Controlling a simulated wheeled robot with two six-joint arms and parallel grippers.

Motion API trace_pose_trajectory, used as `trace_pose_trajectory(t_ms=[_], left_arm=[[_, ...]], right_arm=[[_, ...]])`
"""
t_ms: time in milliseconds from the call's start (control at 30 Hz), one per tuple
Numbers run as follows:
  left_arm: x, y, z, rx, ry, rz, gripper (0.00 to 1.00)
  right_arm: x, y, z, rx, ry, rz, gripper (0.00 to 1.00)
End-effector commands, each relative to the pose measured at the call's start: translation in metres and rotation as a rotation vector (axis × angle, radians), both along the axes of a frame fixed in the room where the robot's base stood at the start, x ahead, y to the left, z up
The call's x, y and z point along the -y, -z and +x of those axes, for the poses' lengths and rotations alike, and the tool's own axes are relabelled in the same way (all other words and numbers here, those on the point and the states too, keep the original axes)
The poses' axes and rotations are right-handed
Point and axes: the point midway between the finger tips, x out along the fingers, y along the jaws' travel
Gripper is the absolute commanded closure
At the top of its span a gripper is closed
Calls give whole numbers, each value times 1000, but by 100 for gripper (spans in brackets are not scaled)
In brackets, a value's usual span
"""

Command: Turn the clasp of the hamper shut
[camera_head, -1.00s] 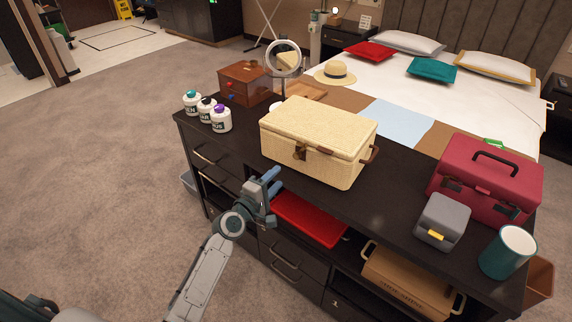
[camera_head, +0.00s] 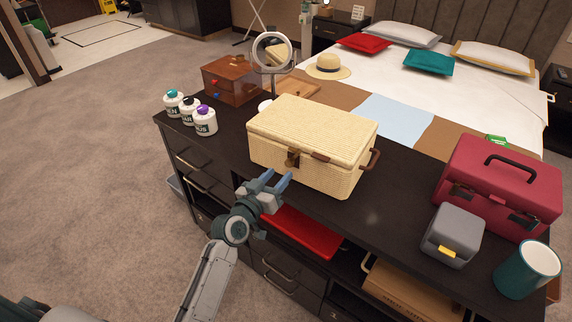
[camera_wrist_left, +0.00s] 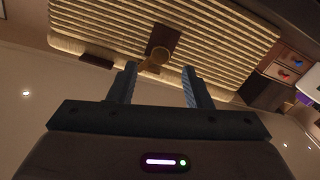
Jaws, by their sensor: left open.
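The hamper (camera_head: 318,138) is a cream wicker box with its lid down, standing on the dark cabinet top. Its brown and brass clasp (camera_head: 292,159) is on the front face; it also shows in the left wrist view (camera_wrist_left: 158,55), ahead of the fingers. My left gripper (camera_head: 279,179) is open and empty, just in front of and slightly below the clasp, apart from it. In the left wrist view the two blue-grey fingers (camera_wrist_left: 160,84) point at the hamper front. My right gripper is not in view.
Several bottles (camera_head: 190,110) and a wooden box (camera_head: 230,80) stand left of the hamper. A red case (camera_head: 497,190), a grey box (camera_head: 452,236) and a teal cup (camera_head: 527,270) stand right. A red tray (camera_head: 300,232) lies on the shelf below.

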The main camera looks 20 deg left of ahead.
Motion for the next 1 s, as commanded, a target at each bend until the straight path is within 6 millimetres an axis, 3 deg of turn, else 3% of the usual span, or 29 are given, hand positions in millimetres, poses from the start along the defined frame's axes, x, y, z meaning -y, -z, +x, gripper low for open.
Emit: trace_pose_trajectory(t_ms=[100,300,667,900,1000], left_arm=[[6,-2,22,0,0,-2,55],[11,-1,45,0,0,-3,55],[13,0,51,0,0,-2,55],[13,0,50,0,0,-2,98],[13,0,50,0,0,-2,100]], right_arm=[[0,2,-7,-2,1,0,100],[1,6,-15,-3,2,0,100],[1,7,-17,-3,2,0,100],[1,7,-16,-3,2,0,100],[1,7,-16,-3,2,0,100]])
